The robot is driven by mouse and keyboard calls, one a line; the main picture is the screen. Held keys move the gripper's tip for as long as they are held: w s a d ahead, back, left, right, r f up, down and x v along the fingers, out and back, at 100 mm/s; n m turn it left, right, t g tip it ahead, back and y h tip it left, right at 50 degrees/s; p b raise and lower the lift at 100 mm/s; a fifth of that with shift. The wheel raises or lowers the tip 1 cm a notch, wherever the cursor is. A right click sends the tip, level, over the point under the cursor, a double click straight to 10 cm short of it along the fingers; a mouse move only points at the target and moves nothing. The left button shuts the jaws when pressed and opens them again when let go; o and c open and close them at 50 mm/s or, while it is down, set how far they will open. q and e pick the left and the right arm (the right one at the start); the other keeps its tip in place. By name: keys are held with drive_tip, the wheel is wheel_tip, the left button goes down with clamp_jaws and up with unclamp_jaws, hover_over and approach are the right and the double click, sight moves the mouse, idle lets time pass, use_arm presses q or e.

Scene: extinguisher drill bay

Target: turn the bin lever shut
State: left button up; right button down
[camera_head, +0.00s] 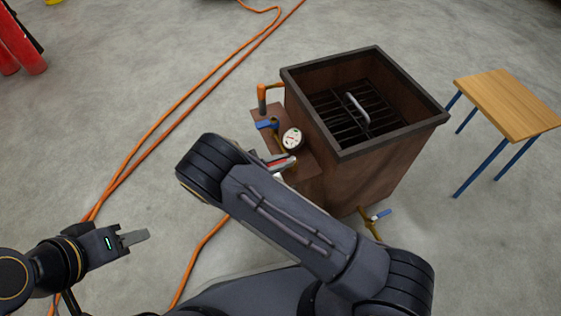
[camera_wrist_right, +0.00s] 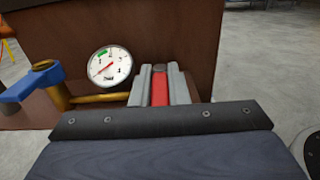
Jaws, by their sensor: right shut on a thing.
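The brown bin (camera_head: 372,165) stands right of centre with a dark rim, a black grate inside and a side ledge carrying pipework. A red lever (camera_wrist_right: 160,88) sits between the pale fingers of my right gripper (camera_wrist_right: 161,86), which is shut on it. In the head view the right gripper (camera_head: 280,162) is at the ledge, just below the round gauge (camera_head: 292,138); my arm hides part of this area. A blue lever (camera_head: 267,125) is on the pipe beside the gauge. Another blue-handled valve (camera_head: 379,215) is low on the bin's front. My left gripper (camera_head: 136,238) is empty, away from the bin; its finger gap is unclear.
A wooden table with blue legs (camera_head: 510,103) stands right of the bin. Orange hoses (camera_head: 160,118) run across the floor on the left. Red cylinders (camera_head: 20,40) stand at the upper left.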

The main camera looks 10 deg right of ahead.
drive_tip(key=shift+d, duration=0.1)
drive_tip(key=c, duration=1.4)
unclamp_jaws()
drive_tip(key=s+a+p, duration=0.1)
drive_tip(key=a, duration=0.6)
drive_tip(key=shift+a+p, duration=0.35)
drive_tip(key=shift+a, duration=0.05)
drive_tip(key=shift+s, duration=0.1)
